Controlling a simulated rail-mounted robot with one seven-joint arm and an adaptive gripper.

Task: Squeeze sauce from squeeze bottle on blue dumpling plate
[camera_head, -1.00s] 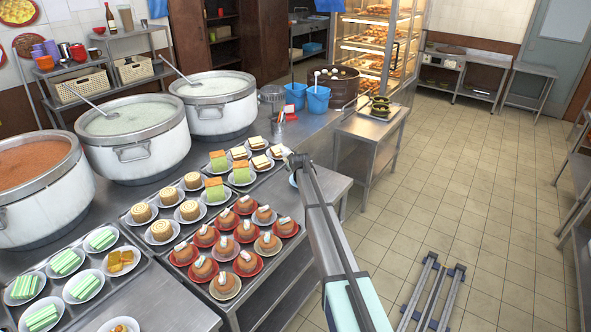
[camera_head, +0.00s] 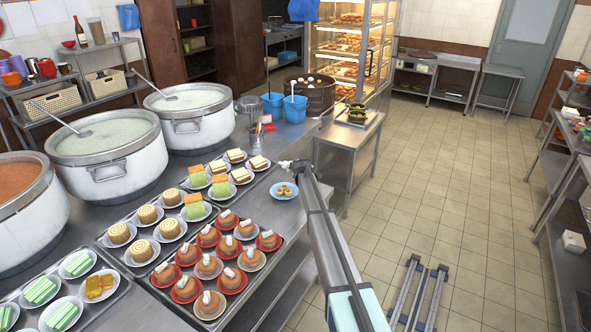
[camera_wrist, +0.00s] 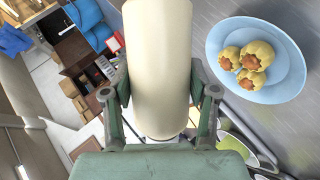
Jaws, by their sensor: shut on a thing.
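The squeeze bottle (camera_wrist: 160,60) is a plain cream cylinder in the wrist view. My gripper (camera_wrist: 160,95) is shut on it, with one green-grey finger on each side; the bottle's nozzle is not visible. The blue plate (camera_wrist: 262,93) with three yellowish, orange-topped dumplings (camera_wrist: 247,62) lies to the right of the bottle in the wrist view, apart from it. In the head view the blue plate (camera_head: 284,197) sits on the steel counter near its right edge, just below the end of my arm. My gripper (camera_head: 295,166) is small and unclear there.
Several dessert plates on trays (camera_head: 125,290) cover the counter front. Large stockpots (camera_head: 110,172) stand at left. Blue cups (camera_head: 294,109) and a dumpling steamer (camera_head: 320,94) are behind. The tiled floor (camera_head: 440,180) at right is open.

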